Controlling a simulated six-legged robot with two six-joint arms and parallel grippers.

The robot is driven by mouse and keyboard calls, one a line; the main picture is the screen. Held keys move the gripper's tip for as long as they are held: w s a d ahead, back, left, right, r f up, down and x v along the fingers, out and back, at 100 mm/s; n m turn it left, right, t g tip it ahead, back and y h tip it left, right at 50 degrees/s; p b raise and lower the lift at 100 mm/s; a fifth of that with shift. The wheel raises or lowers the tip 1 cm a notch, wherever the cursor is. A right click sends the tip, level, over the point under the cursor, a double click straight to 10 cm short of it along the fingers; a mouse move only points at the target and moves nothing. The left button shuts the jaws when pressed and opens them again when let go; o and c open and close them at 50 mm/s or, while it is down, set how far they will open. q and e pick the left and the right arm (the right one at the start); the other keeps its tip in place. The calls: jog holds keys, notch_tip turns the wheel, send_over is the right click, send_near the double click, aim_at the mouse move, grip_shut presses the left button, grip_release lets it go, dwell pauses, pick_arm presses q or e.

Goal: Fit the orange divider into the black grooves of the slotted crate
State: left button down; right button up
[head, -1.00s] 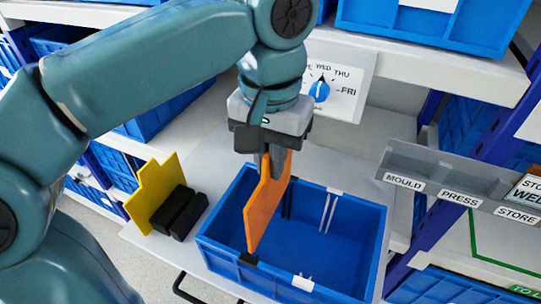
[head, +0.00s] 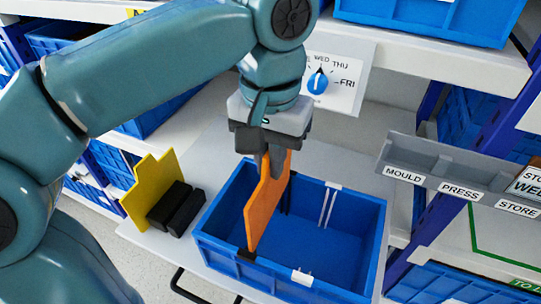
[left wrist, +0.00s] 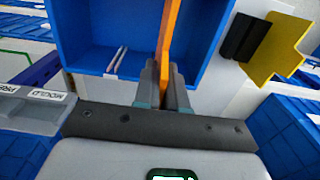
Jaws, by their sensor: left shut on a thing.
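The orange divider (head: 266,205) stands upright across the blue slotted crate (head: 345,284), in its left part. My left gripper (head: 273,165) is shut on the divider's upper edge from above. The divider's near lower end is at the black groove (head: 246,256) on the near wall. The far black groove (head: 288,190) shows just beside the divider's far edge; I cannot tell how deep the divider sits in either. In the left wrist view, the gripper fingers (left wrist: 163,88) close around the orange divider (left wrist: 168,35) over the crate. My right gripper is not in view.
White grooves (head: 329,205) are to the right in the crate. A yellow stepped plate (head: 150,190) and black blocks (head: 177,206) stand left of the crate. A grey labelled tray (head: 455,180) is at right. A dial panel (head: 340,80) is behind my gripper.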

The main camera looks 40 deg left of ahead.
pick_arm(q)
jog(key=shift+f+b, duration=4.65)
jog(key=shift+f, duration=1.35)
jog(key=c, duration=1.1)
grip_release()
notch_tip(320, 180, up, 10)
jog(key=p, duration=0.3)
jog(key=shift+r, duration=0.15)
notch_tip(320, 180, up, 5)
jog(key=p, duration=0.3)
send_over(271, 215)
jog(key=shift+w+a+r, duration=0.15)
jog(key=shift+w, duration=0.05)
jog(key=shift+s+r+p, duration=0.1)
jog(key=shift+r+p, duration=0.35)
jog(key=shift+p, duration=0.1)
